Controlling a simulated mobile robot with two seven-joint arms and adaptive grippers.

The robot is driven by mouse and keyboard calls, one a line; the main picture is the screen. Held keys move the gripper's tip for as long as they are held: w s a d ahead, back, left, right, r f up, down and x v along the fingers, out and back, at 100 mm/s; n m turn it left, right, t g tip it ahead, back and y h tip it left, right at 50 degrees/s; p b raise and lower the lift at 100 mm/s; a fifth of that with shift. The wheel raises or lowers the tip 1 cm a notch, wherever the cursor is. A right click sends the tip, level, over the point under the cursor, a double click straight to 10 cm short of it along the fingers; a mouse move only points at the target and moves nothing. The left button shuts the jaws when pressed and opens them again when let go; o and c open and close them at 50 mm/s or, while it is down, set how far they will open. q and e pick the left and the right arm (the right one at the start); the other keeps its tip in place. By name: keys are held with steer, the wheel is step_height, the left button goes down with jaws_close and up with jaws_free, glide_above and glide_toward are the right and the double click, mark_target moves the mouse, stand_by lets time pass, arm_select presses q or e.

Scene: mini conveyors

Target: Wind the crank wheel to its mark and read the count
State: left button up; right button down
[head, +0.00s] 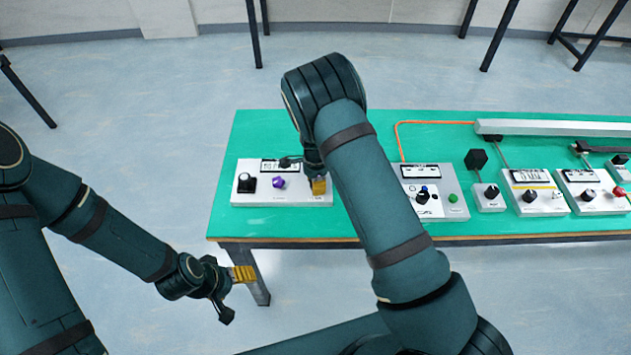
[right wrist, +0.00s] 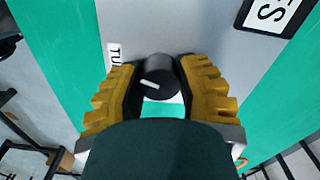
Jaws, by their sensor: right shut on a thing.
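My right gripper (right wrist: 161,92) is shut on a small black knob (right wrist: 158,75) with a white pointer line. The knob stands on a light grey panel (right wrist: 190,30), beside a partly hidden label reading "TU". In the head view my right gripper (head: 318,186) is down at the right end of the white left panel (head: 300,198), and the knob is hidden there. That panel also has a black knob (head: 246,182), a purple knob (head: 278,183) and a display (head: 281,166), too small to read. I cannot tell which control is the crank wheel. My left gripper (head: 243,273) hangs in front of the table.
The green table (head: 285,230) carries more panels to the right: a grey one (head: 455,185) with a green button (head: 453,198), and white ones with knobs and displays. A pale rail (head: 550,128) lies at the back. My right arm covers the table's middle.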

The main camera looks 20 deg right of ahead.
steer(key=shift+d, duration=0.15)
steer(key=c, duration=0.6)
jaws_free()
steer(key=shift+r, duration=0.1)
steer(key=shift+r, duration=0.35)
step_height(320, 180, up, 11)
steer(key=shift+r, duration=0.1)
